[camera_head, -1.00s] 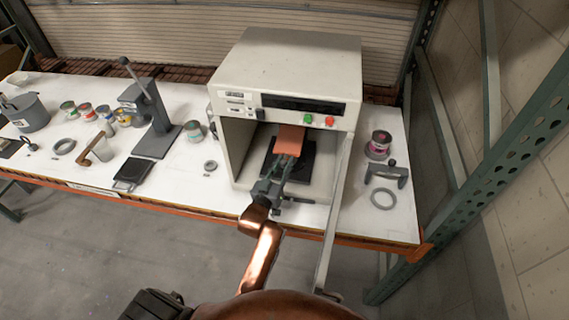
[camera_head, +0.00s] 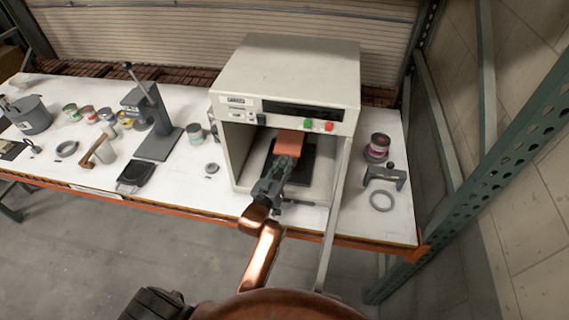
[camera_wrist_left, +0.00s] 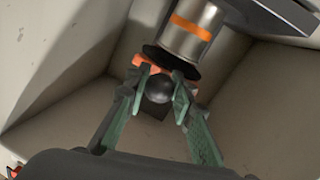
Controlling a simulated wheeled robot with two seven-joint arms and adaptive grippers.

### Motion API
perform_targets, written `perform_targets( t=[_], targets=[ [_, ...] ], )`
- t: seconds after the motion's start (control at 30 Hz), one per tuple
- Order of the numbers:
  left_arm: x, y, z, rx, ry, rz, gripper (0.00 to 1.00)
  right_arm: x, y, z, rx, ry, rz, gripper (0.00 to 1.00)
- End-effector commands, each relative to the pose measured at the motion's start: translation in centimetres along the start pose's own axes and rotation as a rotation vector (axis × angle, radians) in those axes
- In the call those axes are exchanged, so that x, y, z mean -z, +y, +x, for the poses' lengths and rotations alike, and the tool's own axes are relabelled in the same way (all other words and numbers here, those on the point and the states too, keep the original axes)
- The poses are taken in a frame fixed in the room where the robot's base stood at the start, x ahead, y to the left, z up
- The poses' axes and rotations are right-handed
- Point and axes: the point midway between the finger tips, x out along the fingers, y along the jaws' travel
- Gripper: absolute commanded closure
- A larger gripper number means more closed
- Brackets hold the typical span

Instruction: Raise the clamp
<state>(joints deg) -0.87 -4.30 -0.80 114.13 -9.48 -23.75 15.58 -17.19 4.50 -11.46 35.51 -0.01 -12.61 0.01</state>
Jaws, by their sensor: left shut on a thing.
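The clamp is inside the open front of the cream shaker machine (camera_head: 290,68). In the left wrist view its dark round knob (camera_wrist_left: 159,90) sits between my left gripper's (camera_wrist_left: 160,85) green fingers, which are shut on it. An orange part of the clamp (camera_wrist_left: 140,62) shows just behind the fingers, and it also shows in the head view (camera_head: 290,143). A metal cylinder with an orange band (camera_wrist_left: 195,30) stands above the knob. In the head view my left gripper (camera_head: 284,165) reaches into the machine and hides the knob. My right gripper is not in view.
The machine's side walls and top enclose my gripper closely. A dark plate (camera_head: 303,165) lies on its floor. A can (camera_head: 377,147), a grey bracket (camera_head: 384,176) and a ring (camera_head: 382,201) are to the right. A lever press (camera_head: 150,115) and several cans stand to the left.

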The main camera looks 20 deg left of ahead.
Motion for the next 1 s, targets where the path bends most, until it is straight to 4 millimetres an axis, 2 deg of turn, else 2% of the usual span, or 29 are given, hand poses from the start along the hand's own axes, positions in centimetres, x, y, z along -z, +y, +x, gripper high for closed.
perform_targets(
  t=[0.03,0.3,0.7,0.73,1.0],
  targets=[
    [2.8,0.6,0.0,-0.006,0.028,0.003,1.00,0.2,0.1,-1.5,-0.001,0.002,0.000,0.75],
    [6.5,1.3,0.0,-0.007,0.032,0.003,1.00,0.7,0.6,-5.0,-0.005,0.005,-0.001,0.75],
    [6.6,1.3,0.0,-0.007,0.032,0.004,1.00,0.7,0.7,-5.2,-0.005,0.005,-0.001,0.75],
    [6.6,1.3,0.0,-0.007,0.032,0.004,0.76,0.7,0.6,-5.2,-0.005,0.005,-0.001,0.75],
    [6.1,1.2,0.0,-0.005,0.022,0.003,0.60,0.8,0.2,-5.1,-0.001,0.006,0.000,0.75]
  ],
)
